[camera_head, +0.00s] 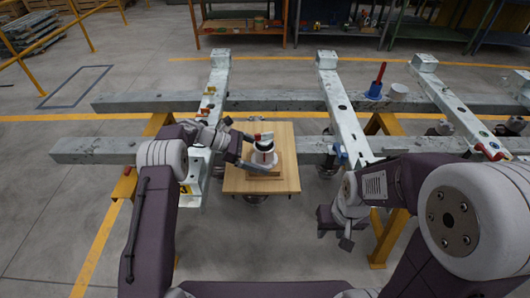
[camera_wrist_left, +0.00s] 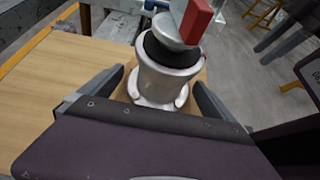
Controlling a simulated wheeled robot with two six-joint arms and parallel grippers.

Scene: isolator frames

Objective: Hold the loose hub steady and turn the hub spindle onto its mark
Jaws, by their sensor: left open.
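The hub (camera_head: 263,157) is a silver, flanged cylinder with a black ring. It stands upright on a wooden block (camera_head: 262,171) on the wooden board. It fills the middle of the left wrist view (camera_wrist_left: 166,82). The hub spindle on top has a pale rounded head (camera_wrist_left: 172,28) and a red bar (camera_wrist_left: 198,20). I cannot make out the mark. My left gripper (camera_head: 250,153) is open, one finger on each side of the hub; in the left wrist view (camera_wrist_left: 158,82) contact is not clear. My right gripper (camera_head: 335,232) is away to the right, empty, its fingers apart.
The wooden board (camera_head: 285,135) lies between grey steel beams (camera_head: 160,102) of a large frame on yellow stands (camera_head: 388,235). A blue-based post with a red top (camera_head: 377,84) and a white cylinder (camera_head: 398,91) stand on the far beam. Shelving (camera_head: 240,22) lines the back.

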